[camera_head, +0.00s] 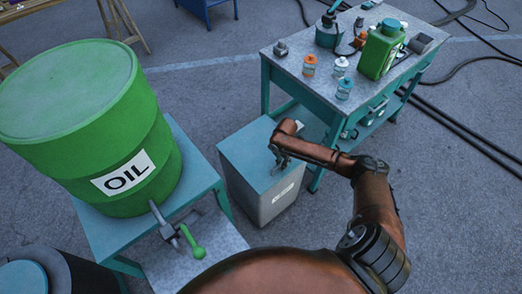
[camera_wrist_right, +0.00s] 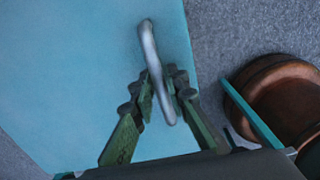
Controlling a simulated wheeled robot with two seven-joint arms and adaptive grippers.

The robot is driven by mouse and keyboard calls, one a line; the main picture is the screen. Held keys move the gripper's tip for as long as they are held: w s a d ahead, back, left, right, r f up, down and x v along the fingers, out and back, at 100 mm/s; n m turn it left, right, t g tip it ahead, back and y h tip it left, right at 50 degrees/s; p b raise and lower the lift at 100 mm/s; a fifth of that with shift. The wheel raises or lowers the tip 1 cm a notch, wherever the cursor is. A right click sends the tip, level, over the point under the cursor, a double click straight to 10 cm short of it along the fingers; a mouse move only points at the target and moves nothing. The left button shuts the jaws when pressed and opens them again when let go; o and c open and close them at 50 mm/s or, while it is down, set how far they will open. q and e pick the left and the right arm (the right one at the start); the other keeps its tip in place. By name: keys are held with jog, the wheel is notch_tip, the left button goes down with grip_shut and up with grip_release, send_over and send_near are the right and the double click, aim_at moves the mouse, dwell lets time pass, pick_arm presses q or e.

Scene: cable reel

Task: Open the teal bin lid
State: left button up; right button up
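The teal bin (camera_head: 247,198) is a grey box with a flat teal lid (camera_head: 243,151) lying level on top; no gap shows under the lid. The lid fills much of the right wrist view (camera_wrist_right: 70,70). A thin grey handle (camera_wrist_right: 149,45) stands on it. My right gripper (camera_head: 280,160) is over the right part of the lid. In the right wrist view its fingertips (camera_wrist_right: 162,82) are close together on both sides of the handle and look shut on it. My left gripper is not in view.
A green oil drum (camera_head: 70,105) stands on a teal stand (camera_head: 105,237) at left, with a green-handled valve (camera_head: 192,240) below. A teal workbench (camera_head: 285,62) with bottles and a green canister (camera_head: 382,50) is behind the bin. Cables (camera_head: 465,130) lie on the right floor.

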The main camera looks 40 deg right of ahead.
grip_shut()
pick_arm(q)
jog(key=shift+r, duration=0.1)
pick_arm(e)
jog(key=shift+r, duration=0.15)
